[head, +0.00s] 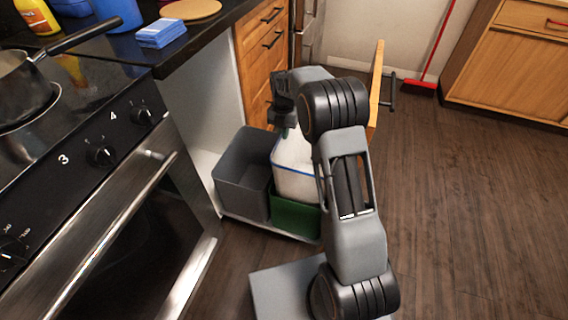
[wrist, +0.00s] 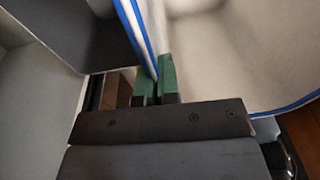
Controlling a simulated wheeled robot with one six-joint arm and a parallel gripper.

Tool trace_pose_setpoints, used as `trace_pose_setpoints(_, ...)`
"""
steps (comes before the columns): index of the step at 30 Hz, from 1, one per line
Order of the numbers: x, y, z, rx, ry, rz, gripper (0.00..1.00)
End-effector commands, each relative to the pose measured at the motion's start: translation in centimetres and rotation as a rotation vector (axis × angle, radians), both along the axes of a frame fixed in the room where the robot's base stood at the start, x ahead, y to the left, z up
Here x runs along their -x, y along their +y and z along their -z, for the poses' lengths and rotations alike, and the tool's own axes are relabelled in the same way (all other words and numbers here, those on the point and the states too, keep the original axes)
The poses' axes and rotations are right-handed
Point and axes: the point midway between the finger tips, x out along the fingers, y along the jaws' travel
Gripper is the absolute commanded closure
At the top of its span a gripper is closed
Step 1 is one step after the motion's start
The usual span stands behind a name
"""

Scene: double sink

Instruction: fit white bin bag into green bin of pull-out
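The white bin bag (head: 293,183) with a blue rim is at the green bin (head: 295,218). Its mouth is open, and its near wall covers or stands above the bin's upper edge; I cannot tell which. One part of the rim is drawn up to my gripper (head: 285,130). In the wrist view my gripper's green fingertips (wrist: 156,80) are close together with the blue-edged rim of the bag (wrist: 210,55) between them. The bag's pale inside fills the right of that view. My arm hides the right side of the bag and bin.
A grey bin (head: 241,180) stands left of the green bin in the pull-out. The pull-out's wooden front (head: 376,85) stands behind my arm. An oven (head: 120,200) is at left, with wooden drawers (head: 262,60) behind. The floor (head: 470,200) at right is clear.

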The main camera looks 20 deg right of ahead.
Motion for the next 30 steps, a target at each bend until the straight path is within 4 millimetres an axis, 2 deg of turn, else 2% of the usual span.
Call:
trace_pose_setpoints(1, 0.0, 0.0, 1.9, 0.0, 0.004, 0.0, 1.0)
trace_pose_setpoints(7, 0.0, 0.0, 5.8, 0.0, 0.001, 0.0, 1.0)
trace_pose_setpoints(12, 0.0, 0.0, 7.3, 0.0, 0.0, 0.0, 1.0)
trace_pose_setpoints(20, 0.0, 0.0, 8.4, 0.0, 0.0, 0.0, 1.0)
trace_pose_setpoints(30, 0.0, 0.0, 13.2, -0.001, 0.001, 0.0, 1.0)
